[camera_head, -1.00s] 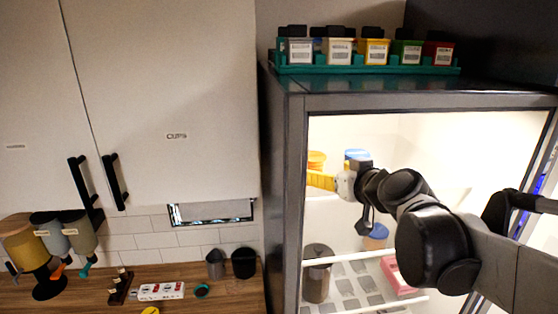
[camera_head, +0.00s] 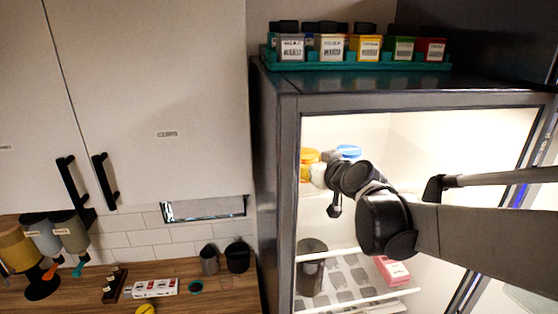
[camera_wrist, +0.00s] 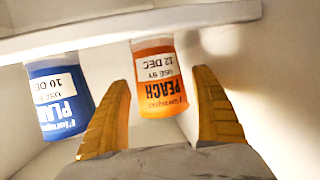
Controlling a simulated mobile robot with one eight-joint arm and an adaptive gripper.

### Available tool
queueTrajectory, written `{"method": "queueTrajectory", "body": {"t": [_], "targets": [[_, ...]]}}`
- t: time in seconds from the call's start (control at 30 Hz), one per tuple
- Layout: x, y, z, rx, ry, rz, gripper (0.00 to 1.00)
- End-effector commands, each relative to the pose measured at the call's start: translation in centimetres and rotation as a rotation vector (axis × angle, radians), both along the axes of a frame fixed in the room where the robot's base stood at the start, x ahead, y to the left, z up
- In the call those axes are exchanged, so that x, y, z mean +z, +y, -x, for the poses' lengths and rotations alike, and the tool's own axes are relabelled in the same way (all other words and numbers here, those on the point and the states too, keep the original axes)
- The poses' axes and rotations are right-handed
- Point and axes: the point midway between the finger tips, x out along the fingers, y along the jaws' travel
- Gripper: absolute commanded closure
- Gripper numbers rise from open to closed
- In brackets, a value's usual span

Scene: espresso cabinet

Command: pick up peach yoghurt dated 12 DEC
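The peach yoghurt is an orange cup (camera_wrist: 160,100) in the wrist view. Its label reads PEACH and USE BY 12 DEC, upside down in the picture. My gripper (camera_wrist: 163,78) is open, with one yellow ribbed finger on each side of this cup and a gap on both sides. I cannot tell how deep the cup sits between the fingers. A blue cup (camera_wrist: 60,98) marked PLAIN, 10 DEC stands left of the left finger. In the head view an orange cup (camera_head: 309,158) and a blue cup (camera_head: 348,152) show behind my wrist; my fingers are hidden there.
The lit cabinet (camera_head: 282,180) is open at the front, and my arm reaches inside. A white shelf edge (camera_wrist: 110,38) crosses the wrist view close to the cups. A lower rack (camera_head: 345,280) holds a dark canister (camera_head: 311,268) and a pink box (camera_head: 392,271).

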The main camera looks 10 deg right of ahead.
Motion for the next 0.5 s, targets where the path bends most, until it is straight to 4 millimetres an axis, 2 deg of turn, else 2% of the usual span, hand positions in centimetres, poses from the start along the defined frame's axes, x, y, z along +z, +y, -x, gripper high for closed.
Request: {"method": "queueTrajectory", "body": {"t": [0.03,0.1,0.17,0.5], "targets": [[0.01,-0.01,0.0,0.0,0.0,0.0,0.42],[0.0,-0.01,0.0,0.0,0.0,0.0,0.64],[0.0,-0.01,0.01,0.0,0.0,0.0,0.8],[0.04,-0.02,0.02,0.0,0.0,0.0,0.8]]}}
